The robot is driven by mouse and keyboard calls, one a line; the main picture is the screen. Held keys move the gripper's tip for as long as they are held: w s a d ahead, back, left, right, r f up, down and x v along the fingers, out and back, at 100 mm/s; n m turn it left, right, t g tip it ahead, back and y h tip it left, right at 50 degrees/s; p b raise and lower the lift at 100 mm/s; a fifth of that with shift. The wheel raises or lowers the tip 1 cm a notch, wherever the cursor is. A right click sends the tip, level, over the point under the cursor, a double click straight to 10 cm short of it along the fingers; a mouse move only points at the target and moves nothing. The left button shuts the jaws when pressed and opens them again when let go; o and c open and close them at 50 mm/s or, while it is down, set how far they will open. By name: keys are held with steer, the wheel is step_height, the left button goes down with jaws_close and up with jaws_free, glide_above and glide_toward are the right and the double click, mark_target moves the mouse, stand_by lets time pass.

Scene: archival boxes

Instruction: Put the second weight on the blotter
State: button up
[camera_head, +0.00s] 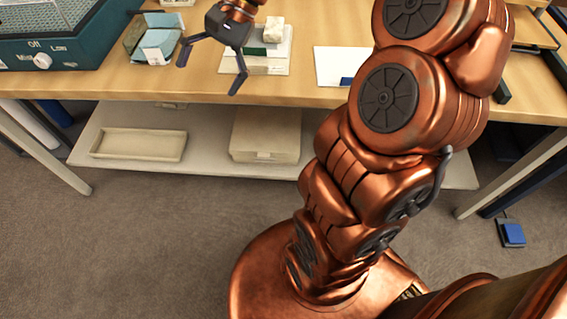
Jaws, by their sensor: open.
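My gripper (210,77) hangs over the front part of the table, its two dark fingers spread wide with nothing between them. Just right of it, a small pale block (273,29), which looks like a weight, sits with a green piece on a whitish stack (272,48). The stack lies on a cream sheet or board (252,70), partly behind the right finger. A white sheet (333,62) with a blue patch at its lower right lies further right, partly behind my arm. I cannot tell which flat piece is the blotter. No other weight can be clearly made out.
A teal machine (62,52) with a knob stands at the left of the wooden table (290,93). A light-blue box (135,36) with a white label is left of my gripper. The lower shelf (207,150) holds a tray (138,157) and a lidded box (265,155).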

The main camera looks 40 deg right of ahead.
steer(key=s+a+f+n+g+h, duration=0.1)
steer(key=s+a+f+n+h, duration=0.15)
steer(key=s, duration=0.35)
steer(key=s+a+f+n+g+h, duration=0.1)
steer(key=s+f+n+h, duration=0.2)
steer(key=s, duration=0.4)
steer(key=s+d+f+n+h, duration=0.2)
steer(key=s+d+f+n, duration=0.2)
steer(key=s, duration=0.5)
steer(key=shift+s+d+f, duration=0.15)
steer(key=shift+s+f, duration=0.1)
steer(key=shift+f, duration=0.4)
steer(key=shift+n+h, duration=0.25)
